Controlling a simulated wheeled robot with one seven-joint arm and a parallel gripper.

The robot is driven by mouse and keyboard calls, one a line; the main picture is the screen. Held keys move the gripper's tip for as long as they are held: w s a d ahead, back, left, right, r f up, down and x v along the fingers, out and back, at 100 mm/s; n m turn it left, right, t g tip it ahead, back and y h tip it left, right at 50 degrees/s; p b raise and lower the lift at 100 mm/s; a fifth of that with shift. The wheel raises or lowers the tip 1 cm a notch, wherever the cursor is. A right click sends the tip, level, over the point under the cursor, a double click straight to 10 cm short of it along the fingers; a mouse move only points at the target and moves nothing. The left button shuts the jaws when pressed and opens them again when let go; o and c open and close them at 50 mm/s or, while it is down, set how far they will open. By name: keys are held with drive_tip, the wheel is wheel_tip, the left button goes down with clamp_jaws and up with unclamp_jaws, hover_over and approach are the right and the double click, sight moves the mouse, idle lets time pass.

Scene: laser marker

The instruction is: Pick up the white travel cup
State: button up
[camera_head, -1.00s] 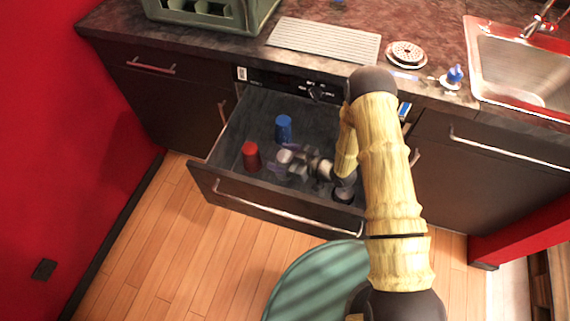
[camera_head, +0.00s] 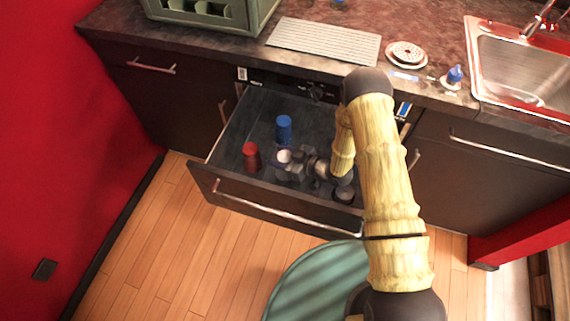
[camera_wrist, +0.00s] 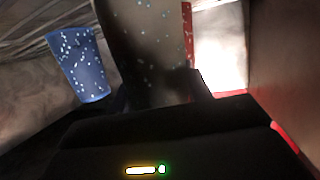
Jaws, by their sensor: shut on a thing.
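The white travel cup (camera_head: 284,156) stands inside the open drawer, its pale top showing between the red cup and the arm. My gripper (camera_head: 289,170) is down in the drawer at this cup, and the jaws are shut on it. In the wrist view the cup is a shaded, speckled pale body (camera_wrist: 145,45) between the dark fingers (camera_wrist: 160,97). Its lower part is hidden by the gripper. I cannot tell any gap between the cup and the drawer floor.
A blue cup (camera_head: 284,129) stands behind and a red cup (camera_head: 251,156) to the left. A dark-topped cup (camera_head: 344,193) stands at the drawer's right front. The drawer front (camera_head: 270,208) and the countertop (camera_head: 220,52) border the space. The drawer's back left is clear.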

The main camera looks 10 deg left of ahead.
wheel_tip(320, 180, up, 10)
drive_tip(key=shift+r+p, duration=0.1)
drive_tip(key=shift+p, duration=0.25)
idle(0.7)
